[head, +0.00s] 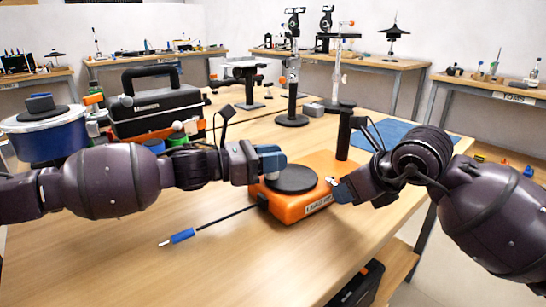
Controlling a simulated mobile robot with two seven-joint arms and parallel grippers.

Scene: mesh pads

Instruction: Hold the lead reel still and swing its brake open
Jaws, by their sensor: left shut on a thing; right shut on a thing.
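The lead reel (288,207) is an orange box with a round black disc (292,179) on top, standing on the wooden table. A thin black lead runs from its left side to a blue-handled tip (183,236). My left gripper (272,160) is shut on the reel at its back left, by the disc; its fingers hide the exact grip. My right gripper (338,189) is shut at the reel's right side, on what looks like the brake (331,181). Only a small pale piece of the brake shows, so its angle cannot be told.
A black post (345,130) stands close behind the reel. A blue mat (405,136) lies behind my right arm. A black toolbox (155,105) and a blue tub (45,132) stand behind my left arm. The front left of the table (90,265) is clear.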

